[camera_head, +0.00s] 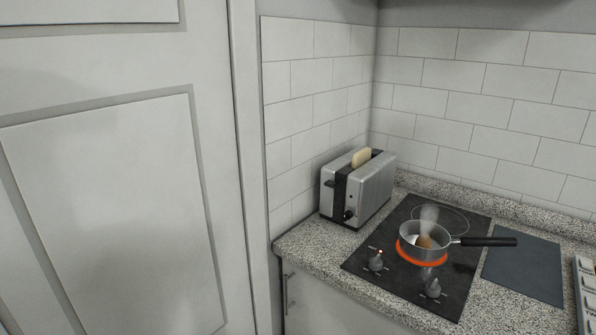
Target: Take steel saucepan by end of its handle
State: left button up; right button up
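The steel saucepan (424,246) stands upright on the front burner of the black cooktop, in the lower right of the head view. That burner ring (422,259) glows orange-red under it. A brown, rounded thing sits inside the pan, and pale steam rises above it. The pan's black handle (488,241) points to the right, with its end over the dark grey board on the counter. Neither of my grippers is in view.
A silver toaster (357,187) with a slice of bread stands left of the cooktop (396,278), near the tiled corner. A dark grey board (524,265) lies to the right. A white object is cut off at the right edge. A white door fills the left.

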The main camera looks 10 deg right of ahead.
aim_at(441, 240)
jog(key=i+l+z, duration=0.25)
jog(key=z, duration=0.15)
jog(key=i+l+z, duration=0.2)
jog(key=z, duration=0.2)
jog(key=i, duration=0.1)
